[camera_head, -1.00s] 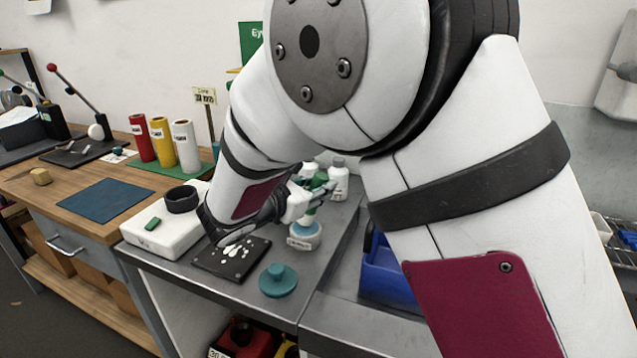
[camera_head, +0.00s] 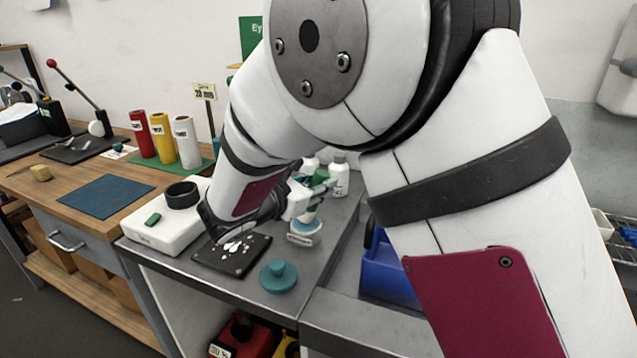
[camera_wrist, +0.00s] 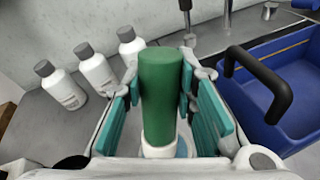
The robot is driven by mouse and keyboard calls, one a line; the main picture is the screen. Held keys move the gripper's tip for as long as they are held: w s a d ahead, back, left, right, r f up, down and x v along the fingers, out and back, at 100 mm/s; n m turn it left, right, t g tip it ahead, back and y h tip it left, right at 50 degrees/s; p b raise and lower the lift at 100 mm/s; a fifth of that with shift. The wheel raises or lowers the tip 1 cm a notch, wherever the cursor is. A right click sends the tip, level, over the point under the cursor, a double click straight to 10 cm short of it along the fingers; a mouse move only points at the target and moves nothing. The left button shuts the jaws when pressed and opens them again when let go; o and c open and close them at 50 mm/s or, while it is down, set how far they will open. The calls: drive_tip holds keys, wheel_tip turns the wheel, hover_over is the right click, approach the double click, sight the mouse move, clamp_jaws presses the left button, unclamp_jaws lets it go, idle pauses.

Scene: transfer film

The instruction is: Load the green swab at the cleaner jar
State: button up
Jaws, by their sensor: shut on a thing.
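The green swab (camera_wrist: 163,95) is a thick green cylinder, held upright between the teal finger pads of my gripper (camera_wrist: 168,105) in the wrist view. My gripper (camera_head: 314,190) is also seen from the side in the head view, partly hidden by my arm. The cleaner jar (camera_head: 304,238), white and pale blue with a label, stands on the grey bench directly below the swab. The swab's lower end is at the jar's top; whether it is inside or just above is not clear. A teal round lid-like piece with a knob (camera_head: 278,276) lies in front of the jar.
A black plate with white pieces (camera_head: 216,259) lies left of the jar. A white box (camera_head: 150,236) stands farther left. White bottles (camera_head: 340,178) stand behind my gripper; several show in the wrist view (camera_wrist: 96,70). A blue bin (camera_head: 385,280) is at the right.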

drive_tip(key=shift+f, duration=0.55)
idle(1.2)
drive_tip(key=shift+r+p, duration=1.75)
drive_tip(key=shift+r, duration=1.85)
drive_tip(key=shift+w+d+r, duration=0.1)
drive_tip(key=shift+d+r, duration=0.15)
drive_tip(key=s+d+r+n+y+p, duration=0.1)
drive_tip(key=s+d+r+p, duration=0.1)
drive_tip(key=d+p, duration=0.4)
drive_tip(key=s+d+r+n+t+y+p, duration=0.1)
drive_tip(key=s+d+r+p, duration=0.1)
drive_tip(key=d+r+p, duration=0.3)
drive_tip(key=s+d+r+n+y+p, duration=0.1)
drive_tip(key=s+d+r+p, duration=0.2)
drive_tip(key=d+p, duration=0.5)
drive_tip(key=shift+d+r+t+y, duration=0.4)
drive_tip(key=shift+d+r, duration=0.2)
drive_tip(key=shift+d, duration=0.45)
